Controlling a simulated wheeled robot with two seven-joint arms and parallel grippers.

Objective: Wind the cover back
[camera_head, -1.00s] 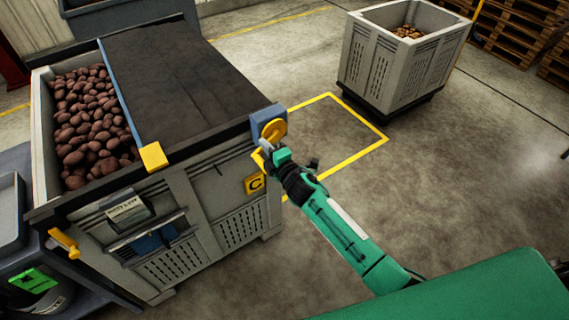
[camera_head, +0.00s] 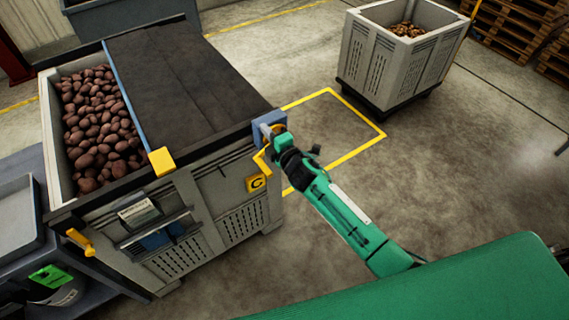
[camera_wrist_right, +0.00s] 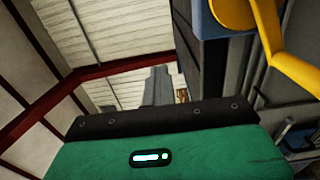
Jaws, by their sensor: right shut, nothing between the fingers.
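The dark cover (camera_head: 185,80) lies over the right part of a large grey crate (camera_head: 190,195). Brown potatoes (camera_head: 98,130) show in the uncovered left part. A blue bar with a yellow end block (camera_head: 162,161) runs along the cover's left edge. A yellow crank (camera_head: 262,162) sits on a blue housing at the crate's near right corner, and its bent arm shows in the right wrist view (camera_wrist_right: 268,35). My right gripper (camera_head: 277,140) is shut and empty at the crank, partly hiding it; contact cannot be told. My left gripper is out of view.
A yellow latch-like handle (camera_head: 80,242) is on the crate's near left corner. A grey tray (camera_head: 18,215) is on the bench at left. A second crate (camera_head: 400,55) stands beyond a yellow floor outline. Open concrete floor lies to the right.

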